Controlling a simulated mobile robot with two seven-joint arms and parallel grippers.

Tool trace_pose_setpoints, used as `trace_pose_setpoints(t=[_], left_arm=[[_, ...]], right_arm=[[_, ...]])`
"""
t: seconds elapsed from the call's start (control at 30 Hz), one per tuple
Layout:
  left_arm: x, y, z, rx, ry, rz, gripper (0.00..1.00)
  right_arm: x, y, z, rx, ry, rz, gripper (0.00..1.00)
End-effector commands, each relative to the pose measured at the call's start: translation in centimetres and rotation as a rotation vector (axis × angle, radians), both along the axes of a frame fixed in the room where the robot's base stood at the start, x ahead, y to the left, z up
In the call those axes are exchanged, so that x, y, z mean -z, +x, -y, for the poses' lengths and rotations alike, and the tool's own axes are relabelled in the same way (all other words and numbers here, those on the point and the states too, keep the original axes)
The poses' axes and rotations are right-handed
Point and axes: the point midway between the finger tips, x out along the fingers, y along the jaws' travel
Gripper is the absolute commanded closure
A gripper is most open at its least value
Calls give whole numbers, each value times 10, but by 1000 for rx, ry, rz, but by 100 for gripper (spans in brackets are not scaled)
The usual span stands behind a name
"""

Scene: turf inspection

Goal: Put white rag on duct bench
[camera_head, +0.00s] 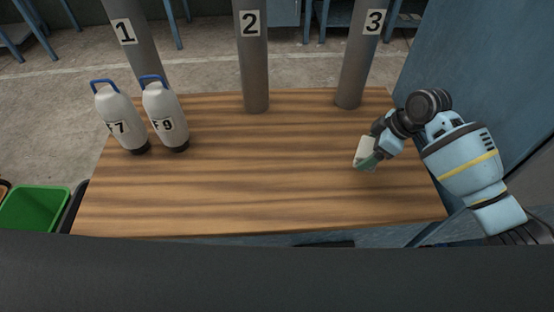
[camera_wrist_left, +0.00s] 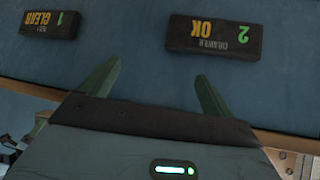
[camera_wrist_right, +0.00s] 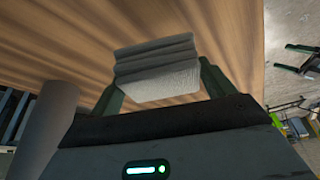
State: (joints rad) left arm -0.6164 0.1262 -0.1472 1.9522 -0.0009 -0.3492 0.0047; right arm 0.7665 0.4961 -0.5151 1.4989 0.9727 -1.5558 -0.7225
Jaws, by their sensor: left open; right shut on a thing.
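The white rag (camera_wrist_right: 155,70) is a folded, ridged cloth between the fingers of my right gripper (camera_wrist_right: 158,85) in the right wrist view. In the head view the rag (camera_head: 364,150) shows as a small pale piece at my right gripper (camera_head: 368,162), over the right part of the wooden duct bench (camera_head: 250,180). I cannot tell whether the rag touches the bench top. My left gripper (camera_wrist_left: 157,90) is open and empty in the left wrist view; it does not show in the head view.
Grey ducts marked 1 (camera_head: 130,45), 2 (camera_head: 252,60) and 3 (camera_head: 358,60) stand along the bench's back. Two white bottles, 7 (camera_head: 119,115) and 9 (camera_head: 164,112), stand at left. A green bin (camera_head: 35,208) is left of the bench. The bench middle is clear. Dark labelled blocks, CLEAN (camera_wrist_left: 50,24) and OK (camera_wrist_left: 212,36), lie before my left gripper.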

Motion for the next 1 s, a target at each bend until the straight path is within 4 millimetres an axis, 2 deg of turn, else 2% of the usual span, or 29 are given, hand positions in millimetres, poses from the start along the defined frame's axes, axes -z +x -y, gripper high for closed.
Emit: trace_pose_setpoints(t=[0.03, 0.23, 0.43, 0.83, 1.0], left_arm=[[10, -9, 0, 1, -1, -27, 13], [31, -27, 2, 0, -4, -81, 13], [34, -30, 6, -6, -15, -89, 13], [33, -28, 8, -10, -21, -86, 13], [36, -31, 7, -7, -19, -93, 13]], right_arm=[[15, -6, 4, 33, -1, -16, 40], [31, -19, 17, 197, -2, -20, 40], [30, -24, 25, 295, 1, -6, 40], [27, -23, 26, 305, 3, -1, 40], [29, -8, 34, 308, 4, -2, 40]])
